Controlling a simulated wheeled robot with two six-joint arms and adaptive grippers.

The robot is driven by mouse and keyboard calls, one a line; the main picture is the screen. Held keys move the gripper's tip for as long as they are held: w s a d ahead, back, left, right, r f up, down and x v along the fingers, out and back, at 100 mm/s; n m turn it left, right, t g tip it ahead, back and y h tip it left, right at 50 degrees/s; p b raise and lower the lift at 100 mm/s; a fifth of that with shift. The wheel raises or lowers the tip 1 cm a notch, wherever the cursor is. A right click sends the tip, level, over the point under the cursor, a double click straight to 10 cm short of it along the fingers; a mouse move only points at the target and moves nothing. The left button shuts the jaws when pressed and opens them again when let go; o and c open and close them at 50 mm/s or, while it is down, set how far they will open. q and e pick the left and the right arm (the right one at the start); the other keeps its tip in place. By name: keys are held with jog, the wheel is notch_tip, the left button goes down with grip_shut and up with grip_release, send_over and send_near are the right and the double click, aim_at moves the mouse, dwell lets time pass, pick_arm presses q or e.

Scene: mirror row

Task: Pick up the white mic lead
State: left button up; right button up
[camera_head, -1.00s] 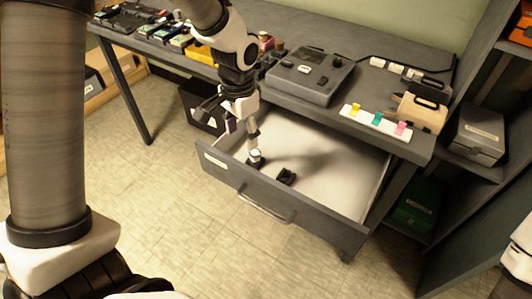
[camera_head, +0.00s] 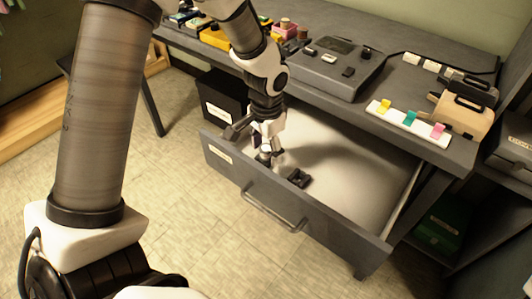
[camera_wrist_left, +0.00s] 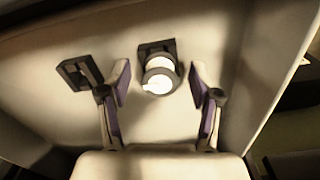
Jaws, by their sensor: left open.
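My left gripper (camera_wrist_left: 160,80) is open in the left wrist view, pointing down into the open drawer (camera_head: 297,213). Its two fingers stand on either side of the white mic lead (camera_wrist_left: 159,76), a small round white coil at a dark holder. I see a gap between the coil and each finger; whether the fingertips are down at its height I cannot tell. In the head view the left gripper (camera_head: 266,152) is over the drawer's left part and largely hides the lead. My right gripper is not in view.
An empty dark holder (camera_head: 298,179) lies near the lead; it also shows in the left wrist view (camera_wrist_left: 79,72). The drawer walls rise around both. The desk (camera_head: 340,110) above carries a grey console (camera_head: 330,68) and a white strip with coloured tabs (camera_head: 408,122).

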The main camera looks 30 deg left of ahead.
pick_arm(q)
jog(key=c, duration=1.1)
jog(key=shift+r, duration=0.1)
